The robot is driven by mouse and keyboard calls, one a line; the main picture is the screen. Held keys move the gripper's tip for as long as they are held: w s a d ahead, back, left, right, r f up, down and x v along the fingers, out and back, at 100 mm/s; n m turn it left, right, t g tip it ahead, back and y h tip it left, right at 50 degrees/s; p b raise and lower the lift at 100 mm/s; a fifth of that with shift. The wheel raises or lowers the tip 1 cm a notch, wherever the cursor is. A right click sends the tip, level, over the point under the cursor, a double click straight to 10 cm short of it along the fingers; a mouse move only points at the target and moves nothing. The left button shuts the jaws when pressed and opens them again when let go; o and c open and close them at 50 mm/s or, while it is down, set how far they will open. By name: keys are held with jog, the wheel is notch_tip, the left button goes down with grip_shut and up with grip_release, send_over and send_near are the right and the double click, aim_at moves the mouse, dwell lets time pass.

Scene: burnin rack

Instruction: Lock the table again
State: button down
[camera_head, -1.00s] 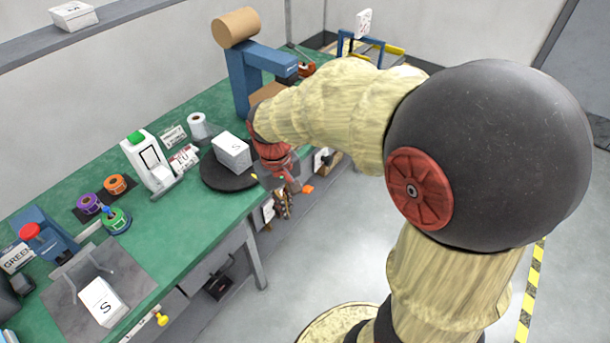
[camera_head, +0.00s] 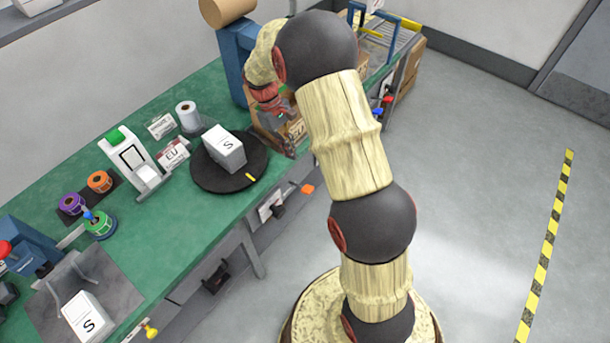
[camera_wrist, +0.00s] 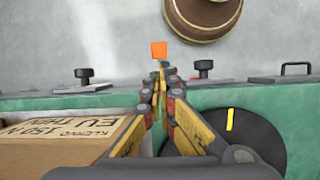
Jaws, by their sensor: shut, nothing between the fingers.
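The table is a black round turntable (camera_head: 205,182) on the green bench, with a yellow mark near its front right rim. It also shows in the wrist view (camera_wrist: 262,140), right of my gripper. An orange tab (camera_head: 307,189) sticks out past the bench's front edge, right of the turntable. In the wrist view the orange tab (camera_wrist: 158,50) lies just beyond my fingertips, apart from them in the picture. My gripper (camera_wrist: 164,72) is shut and empty, beside the turntable. In the head view my arm partly hides it.
A cardboard box marked EU (camera_wrist: 55,140) is close on the left of my gripper in the wrist view. Black knobs (camera_wrist: 204,67) sit along the bench edge. A label printer (camera_head: 128,160) and tape rolls stand further left. The floor in front is clear.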

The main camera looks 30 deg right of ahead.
aim_at(307, 189)
jog(key=shift+s, duration=0.2)
jog(key=shift+f, duration=0.1)
jog(key=b+x, duration=0.5)
jog(key=x, duration=0.8)
jog(key=shift+s+f, duration=0.25)
jog(key=shift+f, duration=0.1)
jog(key=shift+s, duration=0.1)
